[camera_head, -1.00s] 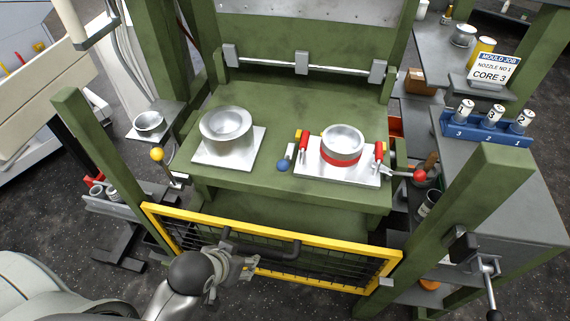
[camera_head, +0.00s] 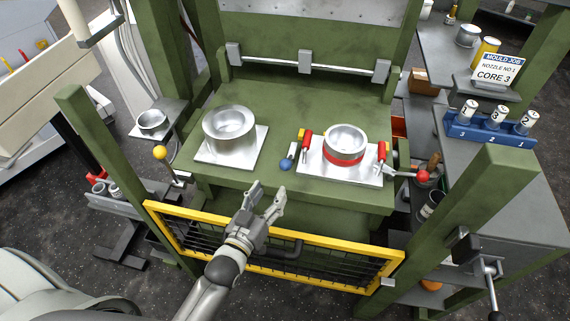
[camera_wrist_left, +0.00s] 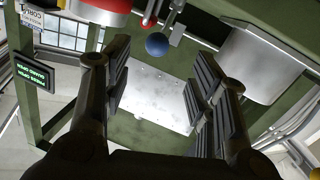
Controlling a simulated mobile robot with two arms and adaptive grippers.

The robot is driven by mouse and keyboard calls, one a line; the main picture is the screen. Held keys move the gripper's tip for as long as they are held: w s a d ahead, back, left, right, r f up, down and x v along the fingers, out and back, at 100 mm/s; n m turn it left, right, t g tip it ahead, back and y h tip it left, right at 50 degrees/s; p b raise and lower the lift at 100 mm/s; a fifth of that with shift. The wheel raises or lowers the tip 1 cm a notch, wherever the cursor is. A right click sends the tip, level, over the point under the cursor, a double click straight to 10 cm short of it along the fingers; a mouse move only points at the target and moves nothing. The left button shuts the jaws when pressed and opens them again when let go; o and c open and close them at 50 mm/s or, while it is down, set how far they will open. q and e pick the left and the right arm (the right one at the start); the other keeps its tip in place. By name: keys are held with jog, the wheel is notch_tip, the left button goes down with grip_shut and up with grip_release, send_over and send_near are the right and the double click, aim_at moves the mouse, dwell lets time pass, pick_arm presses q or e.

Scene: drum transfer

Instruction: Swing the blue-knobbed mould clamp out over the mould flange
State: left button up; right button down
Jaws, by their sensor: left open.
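The blue-knobbed clamp (camera_head: 286,163) sits on the green press bed, just left of the plate under the red-banded mould (camera_head: 345,142). Its knob points toward the front edge, beside the mould rather than over its flange. The blue knob also shows in the left wrist view (camera_wrist_left: 157,44), between and beyond the fingertips. My left gripper (camera_head: 269,190) is open and empty, above the yellow gate at the bed's front edge. It is apart from the knob, in front and slightly left of it. My right gripper is in neither view.
A second silver mould (camera_head: 229,123) stands on a plate to the left. Red handles (camera_head: 306,140) flank the red-banded mould. A red-knobbed lever (camera_head: 422,175) is at right, a yellow-knobbed one (camera_head: 160,153) at left. The yellow gate (camera_head: 330,267) crosses the front.

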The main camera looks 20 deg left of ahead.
aim_at(283, 169)
pick_arm(q)
jog(key=shift+t, duration=0.3)
jog(key=w, duration=0.3)
jog(key=w+p, duration=0.1)
jog(key=w, duration=0.3)
jog(key=w+d, duration=0.1)
jog(key=w, duration=0.3)
jog(key=shift+d+r, duration=0.1)
jog(key=shift+r, duration=0.15)
jog(key=shift+c, duration=0.2)
grip_shut()
